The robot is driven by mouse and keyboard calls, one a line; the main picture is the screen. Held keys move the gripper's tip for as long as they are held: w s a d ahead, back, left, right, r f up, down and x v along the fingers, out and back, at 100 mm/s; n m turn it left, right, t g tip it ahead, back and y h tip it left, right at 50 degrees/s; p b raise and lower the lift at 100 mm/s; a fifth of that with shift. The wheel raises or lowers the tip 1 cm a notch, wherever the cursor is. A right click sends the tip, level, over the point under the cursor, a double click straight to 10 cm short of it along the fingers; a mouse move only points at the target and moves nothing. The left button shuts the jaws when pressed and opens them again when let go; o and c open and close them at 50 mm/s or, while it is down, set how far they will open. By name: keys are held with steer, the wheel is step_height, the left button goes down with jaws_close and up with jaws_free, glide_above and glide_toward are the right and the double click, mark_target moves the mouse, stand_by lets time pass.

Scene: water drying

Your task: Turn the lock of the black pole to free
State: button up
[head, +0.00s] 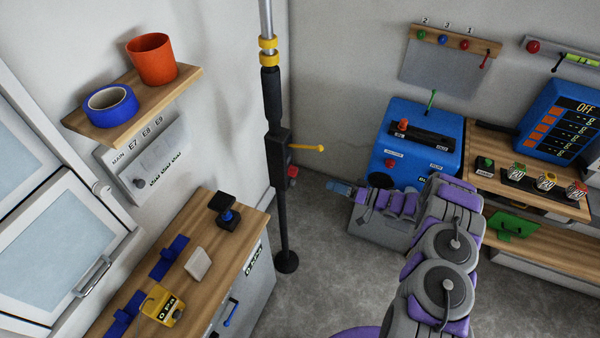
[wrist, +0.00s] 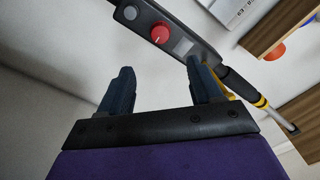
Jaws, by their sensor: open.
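The black pole (head: 281,220) stands upright on a round foot in the head view, with a silver upper part and yellow rings. Its black lock box (head: 280,150) carries a yellow lever (head: 308,147) pointing right and a red knob (head: 292,171). In the wrist view the box (wrist: 205,50) runs diagonally across the top. It shows the red knob (wrist: 161,33) with a pointer mark, between a grey round button and a grey square. My gripper (head: 340,188) is right of the pole, apart from it. Its blue fingers (wrist: 160,66) are open and empty, with the knob beyond the gap.
A wooden bench (head: 220,225) with tools stands left of the pole. A shelf (head: 135,105) above it holds an orange cup and blue tape. A blue machine (head: 415,140) and a wooden worktop (head: 520,165) stand to the right. Grey floor (head: 325,255) around the pole's foot is clear.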

mark_target(296, 173)
steer(key=x, duration=0.6)
steer(key=b+x, duration=0.1)
steer(key=x, duration=0.6)
steer(key=shift+s+f, duration=0.2)
steer(key=shift+s, duration=0.05)
steer(key=shift+w+d+r, duration=0.15)
steer(key=shift+w+d, duration=0.05)
steer(key=shift+d, duration=0.1)
steer(key=shift+a, duration=0.35)
steer(key=shift+c, duration=0.4)
steer(key=shift+a, duration=0.35)
steer(key=c, duration=0.3)
steer(key=shift+c, duration=0.7)
steer(key=shift+d, duration=0.35)
steer(key=c, duration=0.5)
